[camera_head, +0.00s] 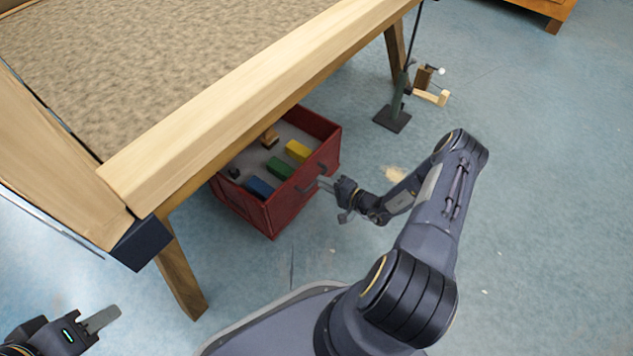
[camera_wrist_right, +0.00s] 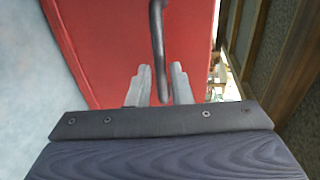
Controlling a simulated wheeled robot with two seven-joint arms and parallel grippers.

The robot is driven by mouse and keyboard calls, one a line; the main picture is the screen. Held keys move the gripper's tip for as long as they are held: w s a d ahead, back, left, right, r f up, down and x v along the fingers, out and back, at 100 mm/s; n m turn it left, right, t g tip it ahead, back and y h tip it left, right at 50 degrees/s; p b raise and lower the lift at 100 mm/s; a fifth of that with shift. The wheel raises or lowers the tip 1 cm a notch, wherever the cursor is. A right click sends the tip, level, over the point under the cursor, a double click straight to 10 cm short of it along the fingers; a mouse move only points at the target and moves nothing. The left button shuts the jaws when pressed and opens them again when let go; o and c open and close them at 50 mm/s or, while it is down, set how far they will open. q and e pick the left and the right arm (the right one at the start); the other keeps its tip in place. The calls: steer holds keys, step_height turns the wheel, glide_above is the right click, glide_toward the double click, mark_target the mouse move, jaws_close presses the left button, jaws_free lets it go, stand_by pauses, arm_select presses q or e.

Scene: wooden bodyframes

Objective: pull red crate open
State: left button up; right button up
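The red crate (camera_head: 262,215) sits on the floor, partly under the wooden table, with its near part showing past the table edge. Its dark handle (camera_wrist_right: 157,40) is on the red front panel. My right gripper (camera_head: 324,183) is at this front panel. In the right wrist view its two fingers (camera_wrist_right: 162,86) are apart, and the lower end of the handle shows between them, closer to the right finger. I cannot tell whether they touch it. My left gripper (camera_head: 103,318) is far from the crate at the lower left; its finger opening cannot be made out.
Blue (camera_head: 259,187), green (camera_head: 279,168) and yellow (camera_head: 298,150) blocks lie in the crate. The wooden table (camera_head: 225,105) overhangs it, with a leg (camera_head: 180,275) at the near left. A dark stand (camera_head: 392,117) is behind. The floor (camera_head: 530,200) to the right is mostly clear.

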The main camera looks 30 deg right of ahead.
steer(key=shift+b+x, duration=0.55)
steer(key=shift+x, duration=1.3)
jaws_close()
